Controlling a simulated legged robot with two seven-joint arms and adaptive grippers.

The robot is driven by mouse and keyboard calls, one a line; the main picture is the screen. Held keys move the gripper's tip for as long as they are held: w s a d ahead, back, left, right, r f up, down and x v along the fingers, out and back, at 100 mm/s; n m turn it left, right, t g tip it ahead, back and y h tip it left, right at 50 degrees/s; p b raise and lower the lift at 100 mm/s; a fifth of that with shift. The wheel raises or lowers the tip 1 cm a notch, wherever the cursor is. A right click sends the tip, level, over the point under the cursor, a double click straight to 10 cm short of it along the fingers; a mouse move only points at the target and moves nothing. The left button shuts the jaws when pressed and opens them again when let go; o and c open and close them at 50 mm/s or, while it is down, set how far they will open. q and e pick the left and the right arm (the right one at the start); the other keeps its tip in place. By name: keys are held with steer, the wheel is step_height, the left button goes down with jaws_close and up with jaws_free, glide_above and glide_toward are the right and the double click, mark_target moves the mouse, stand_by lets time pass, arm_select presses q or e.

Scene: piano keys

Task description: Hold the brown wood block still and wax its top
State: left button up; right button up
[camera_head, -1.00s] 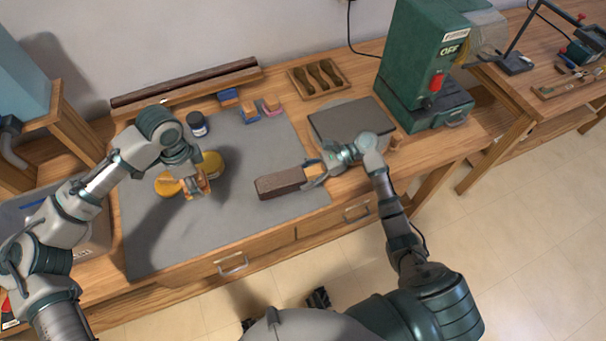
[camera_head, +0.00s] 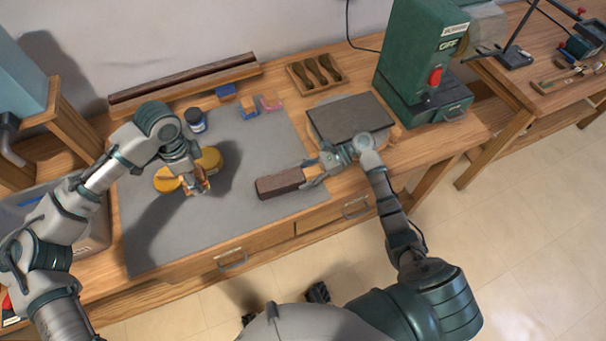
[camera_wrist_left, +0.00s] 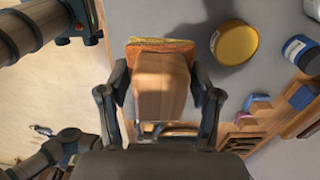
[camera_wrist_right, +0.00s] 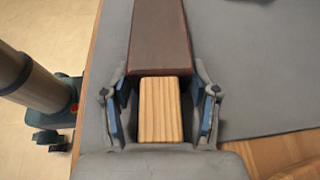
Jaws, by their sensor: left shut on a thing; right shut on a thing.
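The brown wood block (camera_head: 280,183) lies on the grey mat, with a pale wood piece at its gripper end. My right gripper (camera_head: 312,172) is shut on that pale piece (camera_wrist_right: 159,110); the brown part (camera_wrist_right: 160,38) extends beyond the fingers in the right wrist view. My left gripper (camera_head: 200,186) is shut on a wooden applicator (camera_wrist_left: 160,85) with an orange and yellow pad (camera_wrist_left: 160,45) at its far end. It is left of the brown block and apart from it. A yellow round tin (camera_head: 210,157) and a yellow disc (camera_head: 166,180) sit beside the left gripper.
A dark jar (camera_head: 196,120) and small blue and pink blocks stand behind on the grey mat (camera_head: 255,140). A tool tray (camera_head: 316,72), a dark flat plate (camera_head: 352,116) and a green machine (camera_head: 412,60) are at the back right. Mat between the grippers is clear.

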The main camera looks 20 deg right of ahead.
stand_by(0.8)
arm_select(q)
glide_above(293, 176)
step_height(293, 176, down, 7)
steer(key=shift+d+r, duration=0.1)
steer(key=shift+d, duration=0.05)
stand_by(1.2)
steer(key=shift+f, duration=1.9)
steer(key=shift+f, duration=0.6)
